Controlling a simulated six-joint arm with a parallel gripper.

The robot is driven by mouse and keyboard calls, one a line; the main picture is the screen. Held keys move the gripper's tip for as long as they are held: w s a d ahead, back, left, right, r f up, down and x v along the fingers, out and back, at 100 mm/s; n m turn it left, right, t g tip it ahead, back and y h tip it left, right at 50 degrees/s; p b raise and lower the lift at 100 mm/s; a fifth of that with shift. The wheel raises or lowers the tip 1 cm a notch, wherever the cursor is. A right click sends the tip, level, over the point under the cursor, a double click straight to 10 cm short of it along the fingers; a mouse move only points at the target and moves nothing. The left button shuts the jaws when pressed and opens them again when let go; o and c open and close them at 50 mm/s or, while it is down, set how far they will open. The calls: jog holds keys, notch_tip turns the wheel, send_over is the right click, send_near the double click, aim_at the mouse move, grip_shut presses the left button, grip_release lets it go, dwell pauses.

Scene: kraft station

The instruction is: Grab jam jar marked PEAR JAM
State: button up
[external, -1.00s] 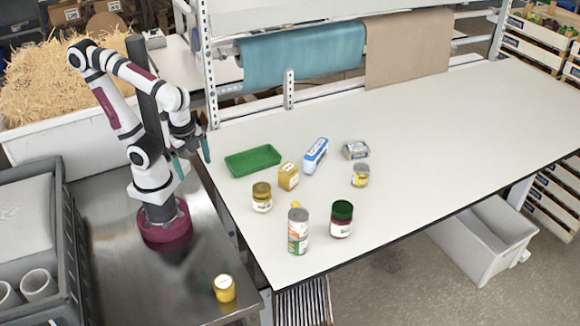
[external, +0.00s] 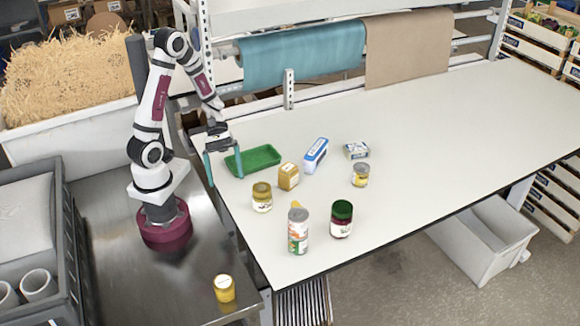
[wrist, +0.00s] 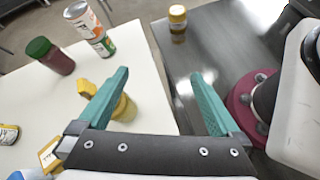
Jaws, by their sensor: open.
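Several jars are in view, and no label is clear enough to read as PEAR JAM. A gold-lidded jar (external: 262,198) stands on the white table; in the wrist view this jar (wrist: 126,110) is partly hidden by the left finger. A dark red jar with a green lid (external: 341,220) stands further right. My gripper (external: 226,181) is open and empty, above the table's left edge by the green tray; its teal fingers (wrist: 160,76) are spread wide.
A tan container (external: 288,177), a blue-white carton (external: 315,155), a small can (external: 360,175) and a green tray (external: 236,168) are nearby. The table's right side is clear.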

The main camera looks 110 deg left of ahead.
jog(key=s+a+f+n+t+y, duration=0.1)
jog(key=a+f+n+t+y, duration=0.25)
jog(key=a+n+t, duration=0.45)
jog(key=n+g, duration=0.2)
send_near(268, 197)
jog(key=x, duration=0.4)
jog(key=shift+d+f, duration=0.25)
jog(key=shift+f, duration=0.25)
jog(key=x, duration=0.5)
jog(key=shift+w, duration=0.45)
grip_shut()
